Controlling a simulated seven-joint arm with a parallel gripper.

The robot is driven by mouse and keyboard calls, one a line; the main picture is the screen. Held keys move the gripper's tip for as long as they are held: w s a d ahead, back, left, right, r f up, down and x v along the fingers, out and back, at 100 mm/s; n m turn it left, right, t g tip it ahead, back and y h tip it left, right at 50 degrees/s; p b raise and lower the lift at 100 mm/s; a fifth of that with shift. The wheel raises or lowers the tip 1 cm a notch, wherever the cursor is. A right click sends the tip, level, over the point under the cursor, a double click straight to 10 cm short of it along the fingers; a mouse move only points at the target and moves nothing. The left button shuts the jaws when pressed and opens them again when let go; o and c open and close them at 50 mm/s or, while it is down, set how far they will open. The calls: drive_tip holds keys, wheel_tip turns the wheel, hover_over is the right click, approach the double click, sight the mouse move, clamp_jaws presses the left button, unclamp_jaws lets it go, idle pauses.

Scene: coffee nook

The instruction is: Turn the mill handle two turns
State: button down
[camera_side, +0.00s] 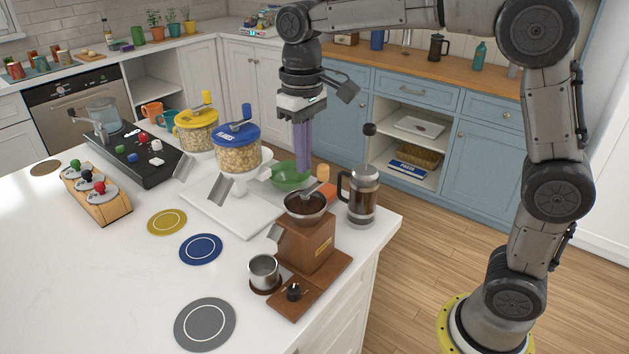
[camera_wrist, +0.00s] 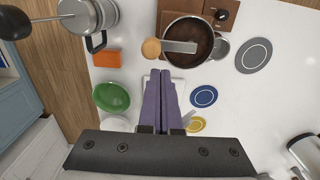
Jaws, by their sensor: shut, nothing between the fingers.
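The mill (camera_side: 305,243) is a brown wooden box with a metal hopper of dark coffee on top, on a wooden base near the counter's right edge. Its handle is a flat metal crank with a round orange-tan knob (camera_side: 323,173), which points to the back right in the side view. In the wrist view the knob (camera_wrist: 151,48) is left of the hopper (camera_wrist: 187,42). My gripper (camera_side: 304,170) points down with purple fingers closed together and empty. It hangs above and behind the mill, apart from the knob. In the wrist view the fingertips (camera_wrist: 166,74) are just below the knob.
A French press (camera_side: 362,195) stands close to the mill's right. A green bowl (camera_side: 290,176) and an orange block (camera_wrist: 107,58) are nearby. A metal cup (camera_side: 264,272) sits before the mill. Cereal dispensers (camera_side: 236,150) stand to the left. The front-left counter is mostly clear.

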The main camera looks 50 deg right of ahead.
drive_tip(key=shift+f, duration=1.05)
